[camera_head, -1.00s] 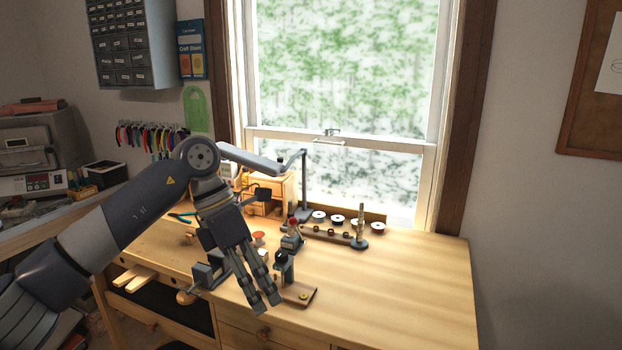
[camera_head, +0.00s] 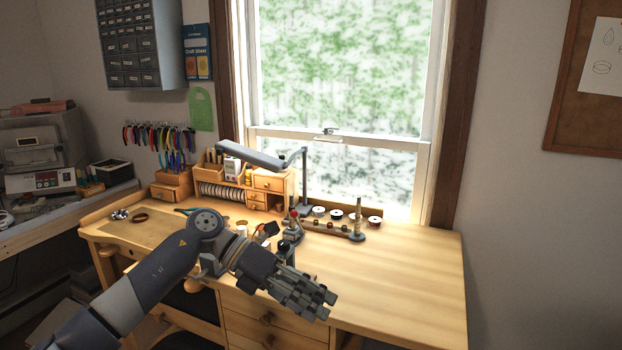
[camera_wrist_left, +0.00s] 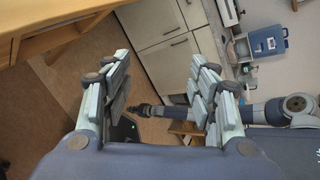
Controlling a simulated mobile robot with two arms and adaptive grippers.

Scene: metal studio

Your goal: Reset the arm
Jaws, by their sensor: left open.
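My left arm (camera_head: 160,275) comes in from the lower left of the head view. My left gripper (camera_head: 318,303) is in front of and above the front part of the wooden workbench (camera_head: 400,262), pointing to the lower right. In the left wrist view its fingers (camera_wrist_left: 160,95) are spread apart with nothing between them. My right gripper does not show in the head view. In the left wrist view a dark arm (camera_wrist_left: 262,112) runs across the right side; its far end is too small to read.
Several spools (camera_head: 375,221) and small tools stand at the back of the bench by the window. A lamp (camera_head: 255,157) and a wooden organizer (camera_head: 268,183) stand behind my arm. A side table with a machine (camera_head: 40,180) is at the left. The bench's right half is clear.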

